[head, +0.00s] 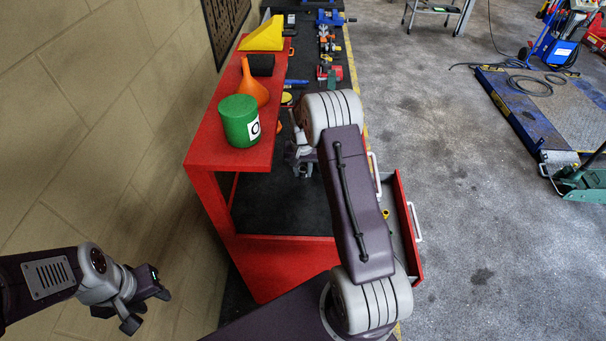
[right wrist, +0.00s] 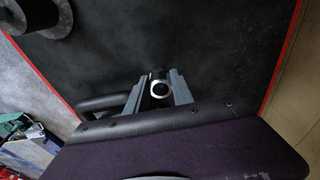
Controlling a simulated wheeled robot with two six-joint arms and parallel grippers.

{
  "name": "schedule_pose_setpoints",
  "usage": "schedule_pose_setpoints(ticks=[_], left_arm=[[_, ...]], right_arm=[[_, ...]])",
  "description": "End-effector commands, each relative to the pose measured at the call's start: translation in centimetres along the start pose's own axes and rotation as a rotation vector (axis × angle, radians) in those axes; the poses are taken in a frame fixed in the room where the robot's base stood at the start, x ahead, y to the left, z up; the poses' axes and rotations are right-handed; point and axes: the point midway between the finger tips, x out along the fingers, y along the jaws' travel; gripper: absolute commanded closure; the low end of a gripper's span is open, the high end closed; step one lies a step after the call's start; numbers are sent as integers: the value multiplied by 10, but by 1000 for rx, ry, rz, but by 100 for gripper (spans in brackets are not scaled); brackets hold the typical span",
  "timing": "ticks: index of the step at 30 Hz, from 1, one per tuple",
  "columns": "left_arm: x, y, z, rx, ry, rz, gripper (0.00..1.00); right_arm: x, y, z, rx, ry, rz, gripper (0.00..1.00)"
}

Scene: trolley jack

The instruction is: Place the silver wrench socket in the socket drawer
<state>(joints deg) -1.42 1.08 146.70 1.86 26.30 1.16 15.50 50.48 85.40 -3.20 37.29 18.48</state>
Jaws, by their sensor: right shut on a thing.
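The silver wrench socket (right wrist: 160,89) is a small bright ring with a dark hole. In the right wrist view it sits between the two fingers of my right gripper (right wrist: 158,92), which is shut on it. In the head view my right gripper (head: 302,158) is over the dark shelf of the red cart, partly hidden behind my arm, and the socket cannot be made out there. A drawer (head: 409,220) is pulled out on the cart's right side, partly covered by my arm. My left gripper (head: 143,302) is open and empty at lower left, away from the cart.
The red cart (head: 222,130) holds a green can (head: 239,121), an orange funnel (head: 253,84), a black box (head: 261,65) and a yellow wedge (head: 263,34). A small yellow item (head: 386,213) lies in the drawer. Tools lie farther back.

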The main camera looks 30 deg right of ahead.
Motion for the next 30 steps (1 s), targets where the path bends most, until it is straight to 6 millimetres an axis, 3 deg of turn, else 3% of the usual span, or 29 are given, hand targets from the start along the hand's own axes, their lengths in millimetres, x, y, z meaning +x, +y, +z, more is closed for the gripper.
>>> schedule_pose_setpoints(ticks=[6, 17, 18, 19, 30], left_arm=[[-13, 0, -2, 0, 1, 0, 60], [-7, 0, -1, 0, 0, 0, 60], [-8, 0, -1, 0, 0, 0, 60], [-8, 0, -1, 0, 0, 0, 60], [-13, 0, -2, 0, 1, 0, 60]], right_arm=[[28, 1, 4, -1, -3, 1, 100], [34, 1, 5, 0, -1, 0, 100], [33, 1, 5, 0, -2, 0, 61], [33, 1, 5, 0, -2, 0, 52], [27, 1, 4, 0, -2, 0, 50]])
